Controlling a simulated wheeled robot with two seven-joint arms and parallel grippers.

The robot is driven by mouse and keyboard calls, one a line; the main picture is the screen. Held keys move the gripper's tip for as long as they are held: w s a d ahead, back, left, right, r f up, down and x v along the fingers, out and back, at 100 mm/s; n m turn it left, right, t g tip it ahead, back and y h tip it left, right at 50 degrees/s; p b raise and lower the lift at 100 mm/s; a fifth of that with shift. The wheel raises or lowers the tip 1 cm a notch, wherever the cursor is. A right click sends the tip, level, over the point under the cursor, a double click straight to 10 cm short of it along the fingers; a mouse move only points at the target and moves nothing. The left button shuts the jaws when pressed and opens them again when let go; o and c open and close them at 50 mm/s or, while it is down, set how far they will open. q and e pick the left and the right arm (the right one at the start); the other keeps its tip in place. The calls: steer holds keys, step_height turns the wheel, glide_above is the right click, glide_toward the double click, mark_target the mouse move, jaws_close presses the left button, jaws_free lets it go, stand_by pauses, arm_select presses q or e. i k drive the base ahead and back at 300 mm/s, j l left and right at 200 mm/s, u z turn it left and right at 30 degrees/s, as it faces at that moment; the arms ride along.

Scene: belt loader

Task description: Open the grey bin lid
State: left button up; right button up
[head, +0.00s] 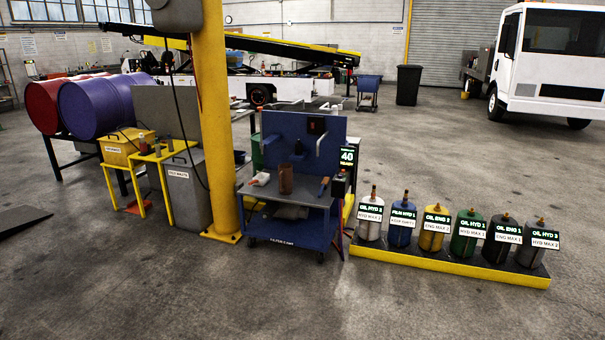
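A grey bin (183,205) with a white label on its front stands on the floor left of the yellow post. Its grey lid (183,161) appears to lie flat on top, with a dark curved handle. The yellow post and a hanging dark cable partly cover its right side. A small yellow stand stands close against its left side. Neither of my grippers shows in the head view.
The yellow post (216,130) rises right beside the bin. A blue work cart (291,226) stands to its right, and a yellow container (117,150) to its left. Several labelled canisters line a yellow-edged tray (455,266). The front floor is clear.

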mark_target(191, 155)
steer(key=i+u, duration=0.25)
steer(key=i, duration=0.35)
steer(key=i+l+u, duration=0.25)
steer(key=i, duration=0.35)
